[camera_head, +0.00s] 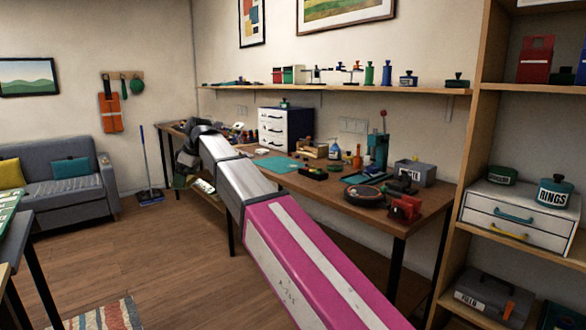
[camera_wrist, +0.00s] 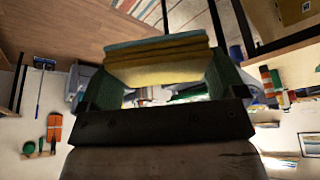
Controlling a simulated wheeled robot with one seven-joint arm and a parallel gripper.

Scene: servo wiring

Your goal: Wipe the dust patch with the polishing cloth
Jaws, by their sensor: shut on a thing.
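My gripper (camera_wrist: 165,82) is shut on a folded yellow cloth (camera_wrist: 160,72) in the wrist view. The cloth has several layers and a teal edge, and sits between the two dark green fingers. In the head view my arm reaches to the far left end of the workbench (camera_head: 330,187), and my gripper end (camera_head: 190,150) is a dark shape there. The cloth is hidden in the head view. I cannot make out a dust patch in either view, and cannot tell whether the cloth touches anything.
The bench holds a white drawer unit (camera_head: 278,131), a teal mat (camera_head: 279,165), a grey box (camera_head: 415,172) and a red vise (camera_head: 405,207). A long shelf (camera_head: 340,90) runs above it. A blue broom (camera_head: 150,192) stands by the sofa (camera_head: 65,190). Floor left of my arm is open.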

